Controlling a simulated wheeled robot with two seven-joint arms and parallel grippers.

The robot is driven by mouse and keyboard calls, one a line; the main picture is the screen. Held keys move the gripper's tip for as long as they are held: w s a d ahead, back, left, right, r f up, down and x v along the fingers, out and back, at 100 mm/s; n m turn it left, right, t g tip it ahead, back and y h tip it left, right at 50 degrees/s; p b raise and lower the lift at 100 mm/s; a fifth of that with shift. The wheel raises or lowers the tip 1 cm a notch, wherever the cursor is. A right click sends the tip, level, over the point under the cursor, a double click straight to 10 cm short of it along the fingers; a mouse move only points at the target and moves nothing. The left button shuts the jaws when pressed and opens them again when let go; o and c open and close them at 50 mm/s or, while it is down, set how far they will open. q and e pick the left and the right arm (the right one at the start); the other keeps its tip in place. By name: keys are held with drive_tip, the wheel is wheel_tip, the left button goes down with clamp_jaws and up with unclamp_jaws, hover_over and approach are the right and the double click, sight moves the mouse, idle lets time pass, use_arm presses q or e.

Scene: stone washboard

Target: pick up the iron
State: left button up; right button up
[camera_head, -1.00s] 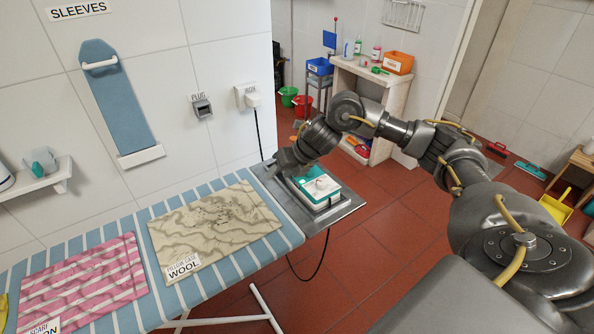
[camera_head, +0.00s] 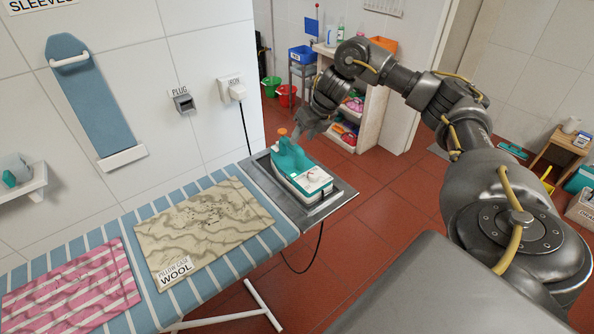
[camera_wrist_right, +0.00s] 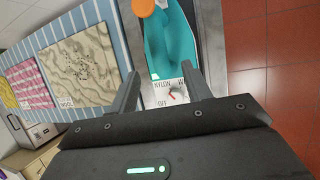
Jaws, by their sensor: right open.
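The iron (camera_head: 293,166) is teal and white with an orange knob and a dial. It stands on the grey metal rest (camera_head: 268,184) at the far end of the ironing board. In the right wrist view the iron (camera_wrist_right: 170,48) lies beyond and between my fingers, its dial end nearest them. My right gripper (camera_wrist_right: 161,82) is open, with nothing between its fingers. In the head view this gripper (camera_head: 298,132) is just behind and above the iron's orange-knob end, and its fingertips are partly hidden. My left gripper is not in view.
The striped ironing board (camera_head: 225,250) carries a beige wool pillow case (camera_head: 203,225) and a pink striped scarf (camera_head: 75,285). A black cord (camera_head: 316,255) hangs below the iron rest. The wall with the iron plug (camera_head: 237,91) stands close behind.

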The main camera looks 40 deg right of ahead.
sight(297, 145)
drive_tip(key=shift+a+f+p, duration=0.1)
drive_tip(key=shift+f+p, duration=0.3)
drive_tip(key=p+x, duration=0.1)
drive_tip(key=x, duration=0.2)
drive_tip(key=shift+w+f, duration=0.25)
drive_tip(key=shift+f, duration=0.1)
drive_tip(key=shift+w+a+f, duration=0.1)
drive_tip(key=shift+w+f, duration=0.05)
drive_tip(key=shift+f, duration=0.25)
clamp_jaws()
drive_tip(key=shift+r, duration=0.1)
idle(0.5)
drive_tip(key=shift+w+r, duration=0.1)
